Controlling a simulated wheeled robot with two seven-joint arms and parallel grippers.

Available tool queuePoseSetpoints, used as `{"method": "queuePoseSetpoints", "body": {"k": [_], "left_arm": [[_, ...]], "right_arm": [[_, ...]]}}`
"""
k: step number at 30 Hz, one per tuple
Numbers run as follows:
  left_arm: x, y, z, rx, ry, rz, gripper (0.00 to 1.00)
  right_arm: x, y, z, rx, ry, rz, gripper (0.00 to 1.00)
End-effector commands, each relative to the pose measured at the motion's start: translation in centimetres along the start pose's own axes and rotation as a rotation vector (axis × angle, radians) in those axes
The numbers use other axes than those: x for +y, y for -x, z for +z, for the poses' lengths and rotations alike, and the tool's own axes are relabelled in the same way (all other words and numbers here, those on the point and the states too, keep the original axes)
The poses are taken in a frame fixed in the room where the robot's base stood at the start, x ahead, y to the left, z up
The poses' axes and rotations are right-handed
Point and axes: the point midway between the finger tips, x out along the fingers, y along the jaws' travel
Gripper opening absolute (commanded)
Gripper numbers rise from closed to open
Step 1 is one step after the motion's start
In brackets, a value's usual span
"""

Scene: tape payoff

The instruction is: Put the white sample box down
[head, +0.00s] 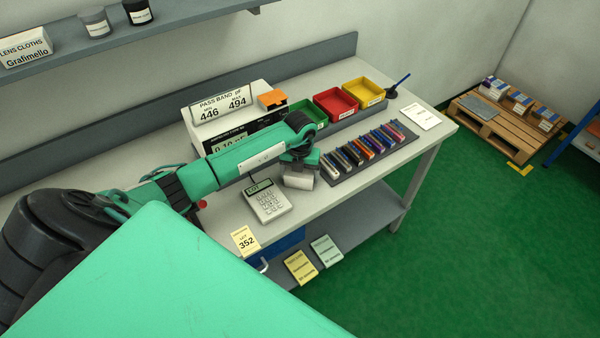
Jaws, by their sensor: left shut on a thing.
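My left gripper (299,167) reaches over the bench from the left and points down. It is shut on the white sample box (299,181), which shows just below the fingers. The box is between the keypad unit (268,203) and the rack of coloured pieces (366,152). I cannot tell whether its underside touches the bench top. The gripper and wrist hide the upper part of the box. My right gripper is not in view.
The grey bench (408,177) also carries a meter with a "PASS BAND" sign (222,103), and green (302,114), red (335,104) and yellow (363,95) bins. A white card (422,117) lies at the right end.

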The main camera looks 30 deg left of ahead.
Motion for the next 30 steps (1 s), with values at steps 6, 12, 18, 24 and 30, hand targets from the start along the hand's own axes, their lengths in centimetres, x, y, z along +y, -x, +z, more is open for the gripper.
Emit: {"method": "queuePoseSetpoints", "body": {"k": [6,12,18,24,30], "left_arm": [[0.0,-0.3,0.0,0.0,0.0,0.0,1.0],[0.0,-0.2,0.0,0.0,0.0,0.0,1.0],[0.0,1.0,0.1,-0.003,0.0,-0.001,1.0],[0.0,5.2,0.2,-0.007,-0.001,0.0,1.0],[0.0,9.3,0.1,-0.005,0.0,-0.001,1.0]], "right_arm": [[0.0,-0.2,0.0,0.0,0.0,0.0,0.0],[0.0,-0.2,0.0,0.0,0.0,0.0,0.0],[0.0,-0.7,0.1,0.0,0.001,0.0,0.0],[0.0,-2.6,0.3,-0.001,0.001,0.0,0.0],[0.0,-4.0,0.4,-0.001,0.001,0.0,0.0]]}}
